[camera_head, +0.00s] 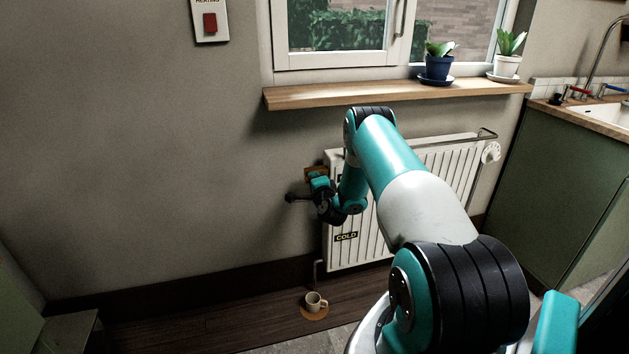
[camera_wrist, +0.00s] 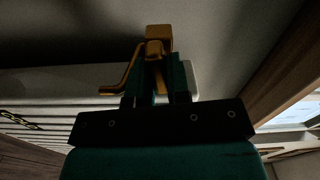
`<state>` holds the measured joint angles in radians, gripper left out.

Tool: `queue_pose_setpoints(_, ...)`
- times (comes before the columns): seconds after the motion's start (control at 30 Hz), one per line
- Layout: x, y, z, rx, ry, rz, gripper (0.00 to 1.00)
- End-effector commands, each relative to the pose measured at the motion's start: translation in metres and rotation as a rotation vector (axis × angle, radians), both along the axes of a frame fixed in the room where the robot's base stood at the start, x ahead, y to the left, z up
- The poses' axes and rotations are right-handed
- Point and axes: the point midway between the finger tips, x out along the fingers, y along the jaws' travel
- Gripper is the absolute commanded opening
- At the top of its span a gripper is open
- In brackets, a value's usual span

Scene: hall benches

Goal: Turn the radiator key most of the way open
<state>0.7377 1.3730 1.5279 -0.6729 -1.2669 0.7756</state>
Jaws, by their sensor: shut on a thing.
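The brass radiator key (camera_wrist: 153,50) shows in the wrist view, with a bent handle reaching down to the left. It sits against a brass block at the upper end of the white radiator (camera_head: 340,253). My gripper (camera_wrist: 155,75) has its two teal fingers on either side of the key and is shut on it. In the head view my gripper (camera_head: 319,181) is at the radiator's upper left corner. There the key is mostly hidden behind the gripper and wrist; a small brown-orange patch shows beside them. How far the key is turned cannot be told.
A "COLD" label (camera_head: 346,237) is on the radiator's front. A cup (camera_head: 313,300) stands on an orange round mat on the floor below. A wooden sill (camera_head: 390,92) with two potted plants juts out above. A green cabinet (camera_head: 550,190) stands at the right.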

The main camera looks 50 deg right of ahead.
Motion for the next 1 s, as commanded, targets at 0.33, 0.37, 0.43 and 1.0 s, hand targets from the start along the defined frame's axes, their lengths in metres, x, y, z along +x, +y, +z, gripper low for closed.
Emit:
queue_pose_setpoints(0.33,0.0001,0.0004,-0.0005,0.018,-0.009,0.001,0.0)
queue_pose_setpoints(0.37,0.0001,0.0004,-0.0005,0.018,-0.009,0.001,0.0)
queue_pose_setpoints(0.43,0.0001,0.0004,-0.0005,0.017,-0.009,0.001,0.0)
queue_pose_setpoints(1.0,-0.0019,0.0016,-0.0017,0.017,-0.008,0.002,0.41)
